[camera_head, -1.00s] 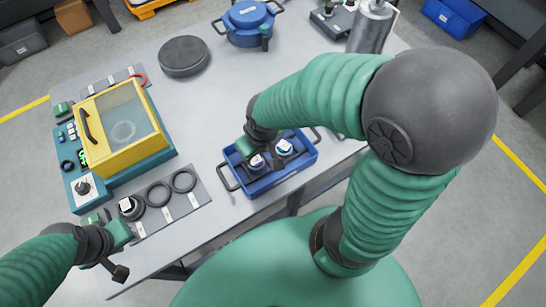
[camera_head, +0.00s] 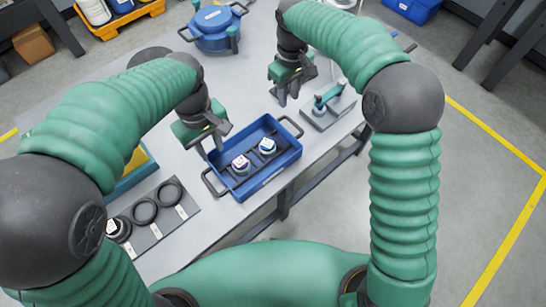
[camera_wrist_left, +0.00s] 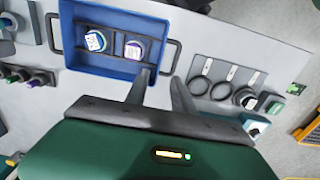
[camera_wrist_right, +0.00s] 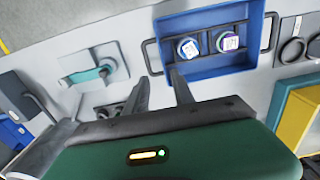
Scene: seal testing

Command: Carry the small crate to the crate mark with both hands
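The small blue crate (camera_head: 268,178) sits on the grey table and holds two white-topped round pieces (camera_head: 241,163) (camera_head: 268,146). It has a dark loop handle at its left end (camera_head: 208,186) and at its right end (camera_head: 292,124). My left gripper (camera_head: 210,151) is open and empty, above the table near the left handle. In the left wrist view its fingertips (camera_wrist_left: 158,76) point toward a crate handle (camera_wrist_left: 174,58). My right gripper (camera_head: 288,99) is open and empty, beyond the right handle; its fingertips (camera_wrist_right: 157,78) also show in the right wrist view. I cannot make out the crate mark.
A grey fixture with a teal lever (camera_head: 328,104) stands right of the crate. A mat with dark rings (camera_head: 158,212) lies at the left front. The yellow-lidded box (camera_head: 137,163) is partly hidden by my left arm. A blue round pot (camera_head: 214,28) stands behind.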

